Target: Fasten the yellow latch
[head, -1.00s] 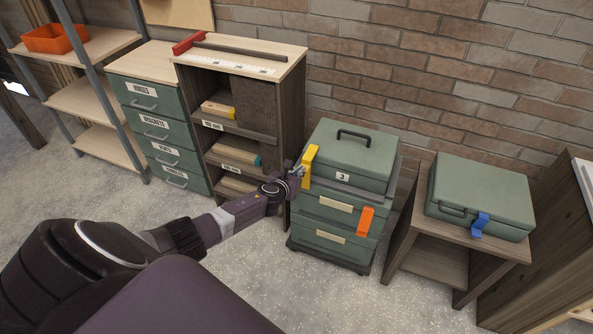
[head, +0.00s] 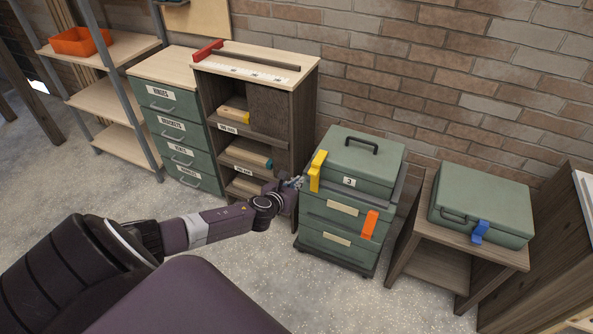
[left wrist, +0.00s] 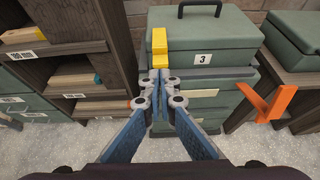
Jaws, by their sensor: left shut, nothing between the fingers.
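The yellow latch (head: 317,171) is on the left front of the green toolbox's top case (head: 362,161), which bears a label with a 3. In the left wrist view the yellow latch (left wrist: 159,45) stands upright just beyond my fingertips, its lower part partly hidden behind them. My left gripper (head: 297,183) is shut and empty, just left of and slightly below the latch. In the left wrist view its fingertips (left wrist: 160,76) meet in front of the stack; contact with the latch cannot be told. My right gripper is not in view.
An orange latch (head: 369,225) sticks out from the stack's lower drawers. A green case (head: 484,199) with a blue latch (head: 480,232) lies on a wooden stand at right. A wooden shelf unit (head: 300,150) stands close on the left. The speckled floor in front is clear.

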